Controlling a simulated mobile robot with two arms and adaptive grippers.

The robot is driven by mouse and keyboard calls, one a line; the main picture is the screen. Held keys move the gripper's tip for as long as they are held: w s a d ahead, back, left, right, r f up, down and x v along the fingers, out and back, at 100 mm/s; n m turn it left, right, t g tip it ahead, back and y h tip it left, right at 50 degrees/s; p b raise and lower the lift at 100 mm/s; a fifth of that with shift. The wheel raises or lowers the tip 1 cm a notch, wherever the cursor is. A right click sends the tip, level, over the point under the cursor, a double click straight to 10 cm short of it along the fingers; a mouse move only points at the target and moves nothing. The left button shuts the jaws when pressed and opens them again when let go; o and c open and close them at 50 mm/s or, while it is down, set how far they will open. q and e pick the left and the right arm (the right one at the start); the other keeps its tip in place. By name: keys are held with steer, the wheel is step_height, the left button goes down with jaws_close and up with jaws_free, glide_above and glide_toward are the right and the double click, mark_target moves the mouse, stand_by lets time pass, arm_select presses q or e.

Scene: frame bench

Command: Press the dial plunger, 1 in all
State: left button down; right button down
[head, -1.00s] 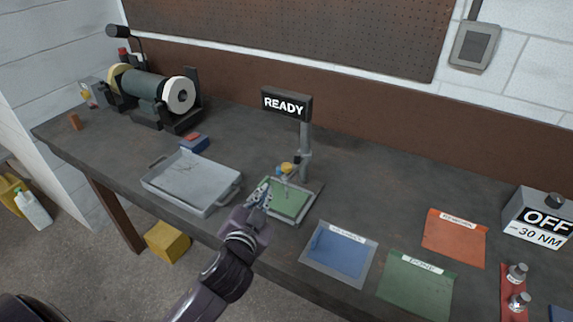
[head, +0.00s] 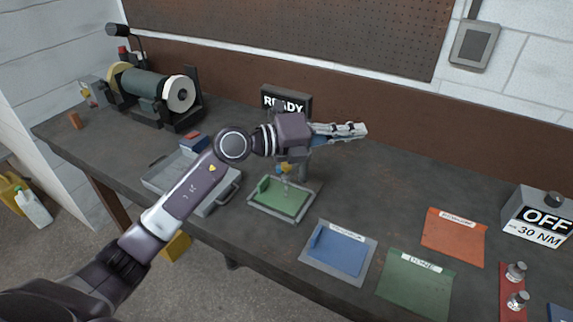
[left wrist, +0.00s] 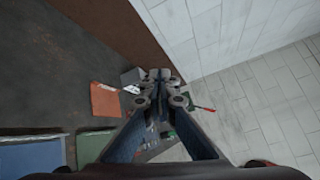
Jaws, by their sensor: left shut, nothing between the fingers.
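The dial stand (head: 304,166) rises behind a green pad in a grey tray (head: 303,207). A small yellow and blue part, perhaps the dial, shows at the stand (head: 284,169); I cannot make out the plunger. The READY sign (head: 286,101) on top is partly covered by my left arm. My left gripper (head: 362,131) is shut and empty, held above the bench to the right of the stand, pointing right. Its fingers also show shut in the left wrist view (left wrist: 160,76). My right gripper is out of view.
A grey metal tray (head: 228,199) and bench grinder (head: 150,90) stand at left. A blue mat (head: 345,255), green mat (head: 415,287) and orange mat (head: 455,237) lie at right. An OFF / 30 NM box (head: 540,219) stands far right. The bench behind the mats is clear.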

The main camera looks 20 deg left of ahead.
arm_select(q)
steer(key=w+a+f+g+y, duration=0.1)
steer(key=w+a+f+y, duration=0.25)
steer(key=a, duration=0.25)
steer(key=g+y, duration=0.2)
steer(key=y, duration=0.4)
glide_above(284, 165)
step_height(284, 165, down, 3)
steer(key=shift+r+n, duration=0.1)
steer(key=shift+n, duration=0.3)
steer(key=shift+s+f, duration=0.1)
steer(key=shift+f, duration=0.1)
steer(key=shift+f+b, duration=2.95)
steer(key=shift+f, duration=1.3)
steer(key=shift+f, duration=0.1)
steer(key=shift+f+b, duration=0.3)
steer(key=shift+b, duration=0.05)
